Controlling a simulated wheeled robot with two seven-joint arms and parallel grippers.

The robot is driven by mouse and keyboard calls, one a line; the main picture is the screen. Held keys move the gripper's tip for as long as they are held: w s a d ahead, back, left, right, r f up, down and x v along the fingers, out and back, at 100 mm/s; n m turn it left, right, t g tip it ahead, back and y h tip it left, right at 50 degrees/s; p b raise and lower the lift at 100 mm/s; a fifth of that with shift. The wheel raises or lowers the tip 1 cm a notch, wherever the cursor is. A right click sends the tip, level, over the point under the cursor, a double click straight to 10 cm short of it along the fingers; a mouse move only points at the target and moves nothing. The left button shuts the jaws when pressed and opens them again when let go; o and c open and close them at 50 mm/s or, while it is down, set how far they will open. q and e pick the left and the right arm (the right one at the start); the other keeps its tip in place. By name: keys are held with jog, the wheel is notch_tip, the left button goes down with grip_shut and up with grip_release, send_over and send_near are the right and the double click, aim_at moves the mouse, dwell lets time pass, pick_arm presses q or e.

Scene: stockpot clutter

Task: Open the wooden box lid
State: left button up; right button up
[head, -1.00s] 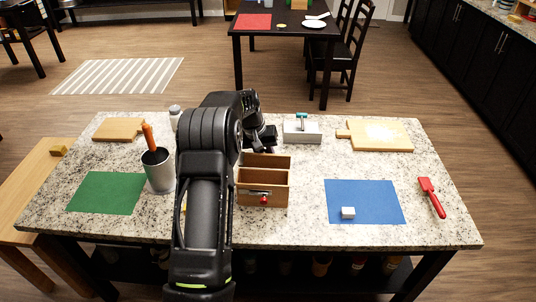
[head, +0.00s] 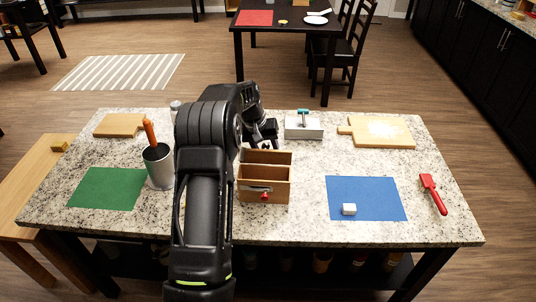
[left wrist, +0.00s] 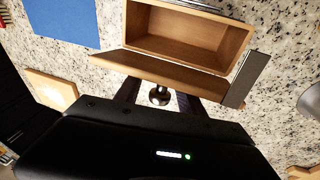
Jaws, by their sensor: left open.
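The wooden box (head: 263,189) stands on the granite counter, its compartment open at the top. Its lid (head: 266,157) is raised at the far side, leaning back; the lid also shows in the left wrist view (left wrist: 165,70), beside the open box (left wrist: 190,33). A round metal knob (left wrist: 160,95) is on the lid's outer face. My left gripper (head: 265,133) is behind the lid, open, with its dark fingers (left wrist: 157,98) on either side of the knob, apparently not closed on it. My right gripper is not in view.
A grey box with a teal handle (head: 303,128) stands behind right. A metal canister (head: 159,170) stands left. Cutting boards lie at the back.

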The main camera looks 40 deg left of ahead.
aim_at(265, 145)
pick_arm(q)
jog(key=b+v, duration=0.1)
jog(key=v, duration=0.5)
jog(key=shift+s+r, duration=0.1)
jog(key=shift+r, duration=0.1)
